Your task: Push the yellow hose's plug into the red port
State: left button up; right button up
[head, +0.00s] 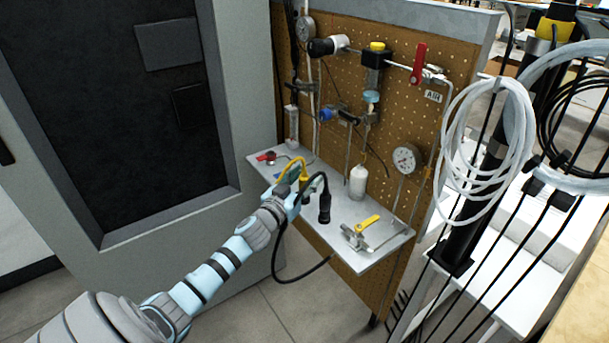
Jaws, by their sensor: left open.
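The yellow hose (290,161) arches up over the metal shelf in the head view. A yellow plug-like end (304,179) points down at its right side. My left gripper (294,185) is open at the shelf's front edge, beside or around the lower part of the yellow hose; I cannot tell if it touches it. A small red part (267,157) lies at the shelf's far left end; I cannot tell if it is the red port. The gripper hides part of the shelf. My right gripper is not in view.
The shelf (385,240) projects from a brown pegboard (440,140). A black plug (324,206) with a black hose stands just right of the gripper. A yellow-handled valve (366,225) and a white bottle (358,181) stand farther right. A grey cabinet (230,215) borders the left.

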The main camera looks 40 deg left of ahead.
aim_at(304, 169)
pick_arm(q)
grip_shut()
jog(key=shift+r+p, duration=2.15)
jog(key=shift+r, duration=0.1)
jog(key=shift+w+a+r, duration=0.1)
jog(key=shift+a+r, duration=0.05)
jog(key=shift+a, duration=0.25)
jog(key=w+a+b, duration=0.2)
jog(key=a+b, duration=0.2)
jog(key=a, duration=0.2)
jog(key=w+a+b, duration=0.1)
jog(key=a+b, duration=0.2)
jog(key=a, duration=0.3)
jog(key=w+a+f+b, duration=0.1)
jog(key=w+a+b, duration=0.1)
jog(key=a+b, duration=0.2)
jog(key=shift+w+a+b, duration=0.15)
jog(key=shift+a, duration=0.55)
jog(key=shift+w+a+b, duration=0.15)
jog(key=shift+a, duration=0.5)
